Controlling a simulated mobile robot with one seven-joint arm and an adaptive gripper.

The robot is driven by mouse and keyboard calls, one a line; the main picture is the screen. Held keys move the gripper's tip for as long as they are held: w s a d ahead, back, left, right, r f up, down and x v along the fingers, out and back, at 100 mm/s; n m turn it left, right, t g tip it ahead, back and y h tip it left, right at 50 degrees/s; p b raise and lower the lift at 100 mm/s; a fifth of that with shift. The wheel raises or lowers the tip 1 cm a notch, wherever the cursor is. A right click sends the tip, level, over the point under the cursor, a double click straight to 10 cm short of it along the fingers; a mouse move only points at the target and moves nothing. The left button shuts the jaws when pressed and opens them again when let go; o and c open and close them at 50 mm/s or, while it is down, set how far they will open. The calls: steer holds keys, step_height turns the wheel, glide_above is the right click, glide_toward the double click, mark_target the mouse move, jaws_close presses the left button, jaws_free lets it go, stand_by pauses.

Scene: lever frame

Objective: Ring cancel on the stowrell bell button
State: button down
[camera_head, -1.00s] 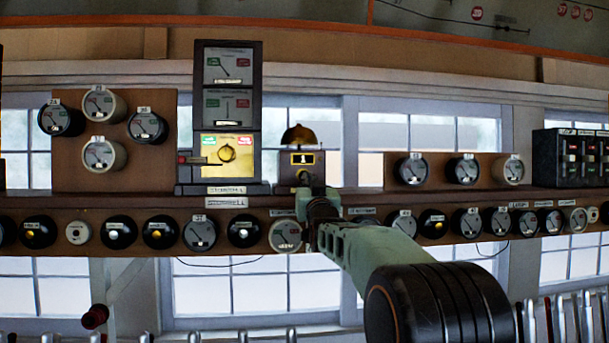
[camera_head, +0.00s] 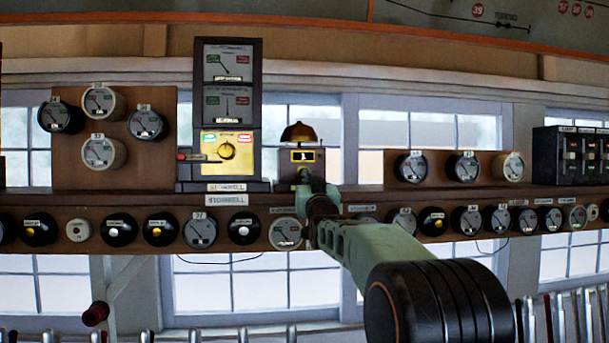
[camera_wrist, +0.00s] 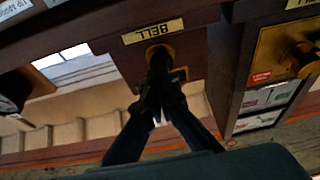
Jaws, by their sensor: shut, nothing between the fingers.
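The stowrell bell unit is a small dark wooden box (camera_head: 285,166) with a brass dome bell (camera_head: 298,132) on top, standing on the shelf right of the tall block instrument. In the head view my gripper (camera_head: 305,177) covers the lower box front.
The tall block instrument (camera_head: 228,90), with a yellow panel and a knob (camera_head: 226,151), stands close left of the bell. Several round gauges and plungers line the shelf front (camera_head: 120,204) below. Lever tops (camera_head: 290,332) run along the bottom.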

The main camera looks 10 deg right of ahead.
stand_by(0.4)
steer(key=shift+s+b, duration=0.1)
steer(key=shift+b, duration=0.5)
stand_by(0.4)
steer(key=shift+w, duration=0.2)
steer(key=shift+s+b, duration=0.15)
steer(key=shift+b, duration=0.25)
stand_by(0.8)
steer(key=shift+r, duration=0.1)
